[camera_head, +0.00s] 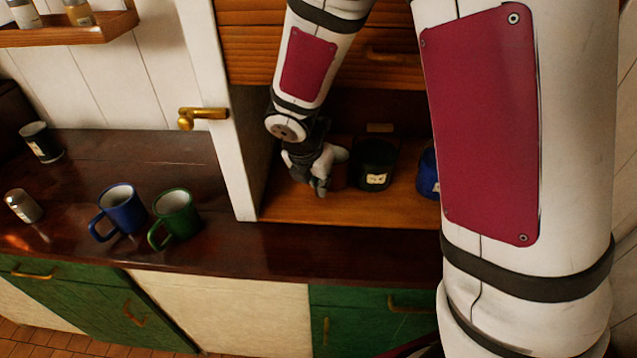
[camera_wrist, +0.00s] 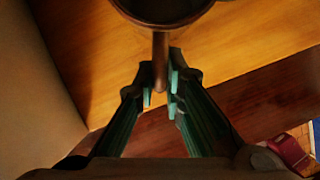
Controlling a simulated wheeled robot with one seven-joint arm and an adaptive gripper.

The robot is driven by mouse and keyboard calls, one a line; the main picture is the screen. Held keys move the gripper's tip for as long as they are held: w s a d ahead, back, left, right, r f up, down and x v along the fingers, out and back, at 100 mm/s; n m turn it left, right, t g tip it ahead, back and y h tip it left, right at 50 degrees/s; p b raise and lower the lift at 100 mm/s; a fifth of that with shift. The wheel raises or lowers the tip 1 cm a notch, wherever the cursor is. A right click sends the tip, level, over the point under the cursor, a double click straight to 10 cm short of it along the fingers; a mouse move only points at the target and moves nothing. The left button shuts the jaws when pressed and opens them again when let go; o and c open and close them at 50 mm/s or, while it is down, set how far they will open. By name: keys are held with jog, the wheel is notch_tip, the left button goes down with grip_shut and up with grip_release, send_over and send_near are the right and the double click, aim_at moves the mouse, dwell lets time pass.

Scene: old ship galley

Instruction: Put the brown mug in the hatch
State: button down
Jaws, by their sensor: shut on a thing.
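My gripper (camera_head: 320,180) reaches into the open hatch (camera_head: 345,212), near its left side. In the wrist view my gripper (camera_wrist: 160,88) is shut on the handle of the brown mug (camera_wrist: 163,12). The mug's body is at the top of that view, partly cut off, above the light wooden hatch floor (camera_wrist: 95,50). I cannot tell whether its base touches the floor. In the head view I cannot make out the brown mug behind my gripper.
A white post (camera_head: 222,120) bounds the hatch's left. Blue (camera_head: 122,208) and green (camera_head: 177,213) mugs stand on the counter.

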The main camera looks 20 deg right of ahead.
jog(key=shift+x, duration=0.75)
jog(key=shift+f, duration=0.2)
jog(key=c, duration=1.7)
grip_release()
jog(key=shift+a, duration=0.1)
jog(key=shift+s, duration=0.1)
jog(key=p+v, duration=0.1)
jog(key=v, duration=0.6)
jog(key=shift+r, duration=0.4)
jog(key=shift+s, duration=0.15)
